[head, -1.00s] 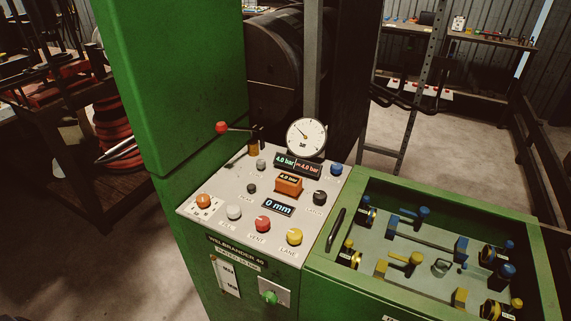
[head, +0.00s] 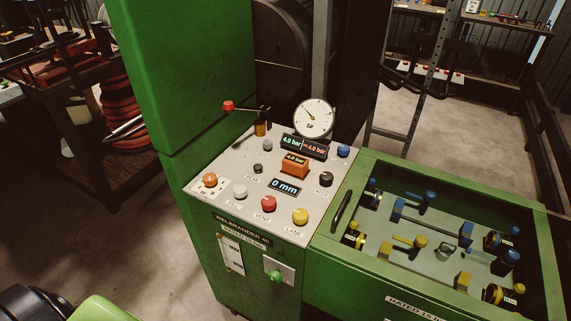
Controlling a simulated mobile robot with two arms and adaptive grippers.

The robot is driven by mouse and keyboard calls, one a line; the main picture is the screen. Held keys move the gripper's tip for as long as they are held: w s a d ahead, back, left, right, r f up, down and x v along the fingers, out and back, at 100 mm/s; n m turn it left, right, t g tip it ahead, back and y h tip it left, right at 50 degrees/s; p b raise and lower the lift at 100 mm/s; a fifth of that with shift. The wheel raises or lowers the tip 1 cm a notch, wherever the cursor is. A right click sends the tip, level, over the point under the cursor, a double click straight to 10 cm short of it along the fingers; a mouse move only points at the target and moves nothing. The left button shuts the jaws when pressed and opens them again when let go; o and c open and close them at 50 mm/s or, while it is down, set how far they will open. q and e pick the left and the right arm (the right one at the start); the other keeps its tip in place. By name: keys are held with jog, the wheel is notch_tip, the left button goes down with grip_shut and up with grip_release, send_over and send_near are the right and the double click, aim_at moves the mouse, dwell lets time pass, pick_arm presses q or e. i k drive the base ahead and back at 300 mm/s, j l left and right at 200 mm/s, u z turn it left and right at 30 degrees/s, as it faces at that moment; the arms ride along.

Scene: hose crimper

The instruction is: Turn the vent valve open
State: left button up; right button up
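The grey control panel (head: 235,172) of the green machine is in the middle of the head view. A lever with a red ball end (head: 229,106) sticks out to the left at the panel's back edge, from a brass-coloured fitting (head: 260,129). A red knob (head: 268,204) at the panel's front has a label that reads VENT. A round dial gauge (head: 314,118) stands behind the displays (head: 304,146), which show 4.0 bar. Neither of my grippers is in view.
White (head: 240,191), orange (head: 210,180), yellow (head: 300,217), black and blue knobs crowd the panel. A green knob (head: 274,276) is on the front face. An open green tray (head: 440,176) with blue and yellow fittings adjoins on the right. The tall green cabinet (head: 195,70) rises behind left.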

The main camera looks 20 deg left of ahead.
aim_at(269, 202)
jog(key=j+u, duration=0.5)
jog(key=i+j+u, duration=0.1)
jog(key=j+u, duration=0.4)
jog(key=l, duration=0.1)
